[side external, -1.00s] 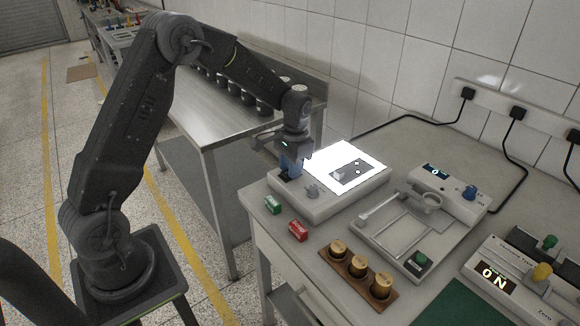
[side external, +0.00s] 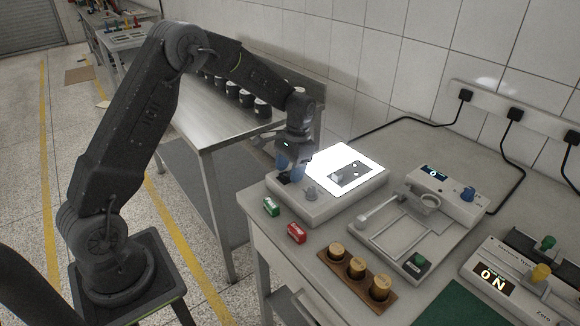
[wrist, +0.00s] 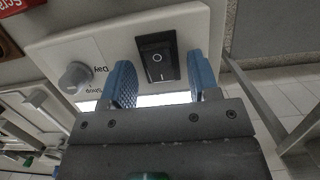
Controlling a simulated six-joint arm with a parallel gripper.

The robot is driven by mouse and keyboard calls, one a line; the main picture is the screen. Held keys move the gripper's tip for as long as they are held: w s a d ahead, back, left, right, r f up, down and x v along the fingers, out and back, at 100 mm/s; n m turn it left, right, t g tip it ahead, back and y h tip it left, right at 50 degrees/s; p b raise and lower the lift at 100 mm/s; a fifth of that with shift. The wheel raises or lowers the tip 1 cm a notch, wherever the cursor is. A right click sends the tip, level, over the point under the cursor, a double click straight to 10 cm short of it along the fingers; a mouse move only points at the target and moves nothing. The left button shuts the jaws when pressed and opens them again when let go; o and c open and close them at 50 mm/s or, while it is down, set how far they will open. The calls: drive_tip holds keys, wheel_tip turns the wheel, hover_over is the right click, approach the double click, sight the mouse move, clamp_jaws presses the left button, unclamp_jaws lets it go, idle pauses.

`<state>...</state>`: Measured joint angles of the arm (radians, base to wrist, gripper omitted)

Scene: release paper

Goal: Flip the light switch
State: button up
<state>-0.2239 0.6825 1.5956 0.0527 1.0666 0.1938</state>
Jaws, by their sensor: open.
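The light switch (wrist: 157,57) is a black rocker marked with a circle and a bar, set in the pale top of the light box (side external: 318,214). The box's panel (side external: 345,165) glows bright white. My gripper (wrist: 160,78) is open and empty, with one blue finger on each side of the switch in the wrist view. I cannot tell whether the fingertips touch the box. In the side external view my gripper (side external: 290,170) is over the box's left corner and mostly covers the switch.
A grey knob (wrist: 75,77) stands beside the switch. A green block (side external: 271,207) and a red block (side external: 296,233) lie in front of the box. A wooden holder with weights (side external: 356,268) and a balance-like device (side external: 420,215) stand to the right.

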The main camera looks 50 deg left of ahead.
drive_tip(key=v, duration=1.4)
drive_tip(key=shift+f, duration=0.1)
drive_tip(key=s+d+r+t, duration=0.2)
drive_tip(key=s+d+r, duration=0.1)
drive_tip(key=s+r, duration=0.25)
drive_tip(key=s+d+r+t, duration=0.2)
drive_tip(key=s+d+r, duration=0.2)
drive_tip(key=s, duration=0.3)
drive_tip(key=s+d+f+t, duration=0.1)
drive_tip(key=s+d+t, duration=0.1)
drive_tip(key=s, duration=0.5)
drive_tip(key=s+d+f+t, duration=0.2)
drive_tip(key=s, duration=0.5)
drive_tip(key=shift+s, duration=0.4)
